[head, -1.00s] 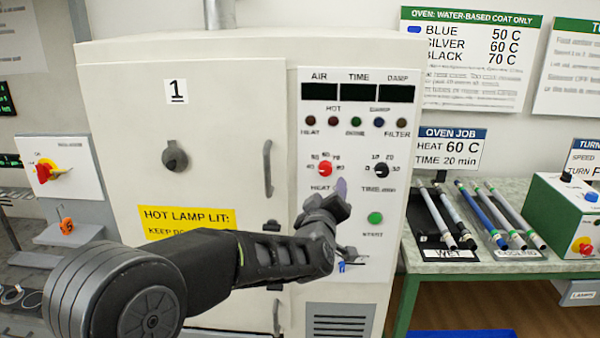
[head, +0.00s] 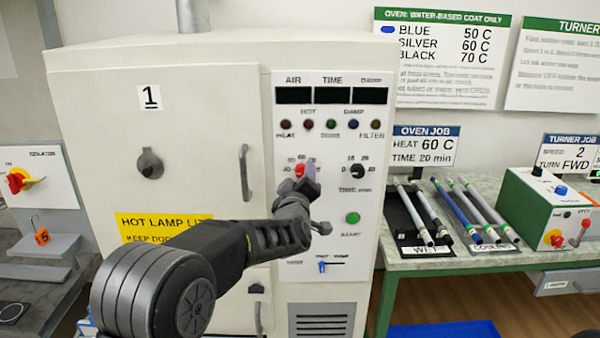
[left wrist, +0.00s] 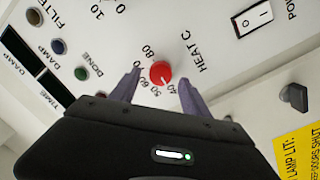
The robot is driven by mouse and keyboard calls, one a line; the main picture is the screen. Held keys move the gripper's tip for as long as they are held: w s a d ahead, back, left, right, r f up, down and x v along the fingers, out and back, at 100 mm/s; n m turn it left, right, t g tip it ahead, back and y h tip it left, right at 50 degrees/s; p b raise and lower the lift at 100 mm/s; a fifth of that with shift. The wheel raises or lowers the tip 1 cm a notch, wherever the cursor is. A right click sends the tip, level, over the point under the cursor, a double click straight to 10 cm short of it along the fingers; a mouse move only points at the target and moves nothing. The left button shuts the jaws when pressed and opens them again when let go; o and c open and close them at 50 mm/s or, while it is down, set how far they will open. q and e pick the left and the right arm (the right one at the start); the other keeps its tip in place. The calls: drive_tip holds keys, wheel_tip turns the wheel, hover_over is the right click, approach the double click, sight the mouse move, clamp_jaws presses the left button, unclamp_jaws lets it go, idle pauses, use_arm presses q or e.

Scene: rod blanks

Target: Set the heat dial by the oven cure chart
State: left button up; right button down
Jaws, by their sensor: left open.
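The red heat dial (head: 300,170) is on the oven's control panel (head: 340,215). In the left wrist view the dial (left wrist: 161,73) has numbers from 40 to 80 around it; its exact setting is too small to tell. My left gripper (left wrist: 158,78) is open, its fingertips on either side of the dial; I cannot tell whether they touch it. In the head view the gripper (head: 297,187) partly covers the dial's scale. The oven chart (head: 440,55) reads blue 50 C, silver 60 C, black 70 C. The oven job card (head: 424,147) reads heat 60 C, time 20 min.
A blue switch (head: 322,266) is below. The oven door handle (head: 246,172) stands out to the left. Rods lie on the right bench (head: 400,263).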

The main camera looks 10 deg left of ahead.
use_arm(q)
drive_tip(key=shift+w+a, duration=0.15)
drive_tip(key=shift+w, duration=0.55)
clamp_jaws()
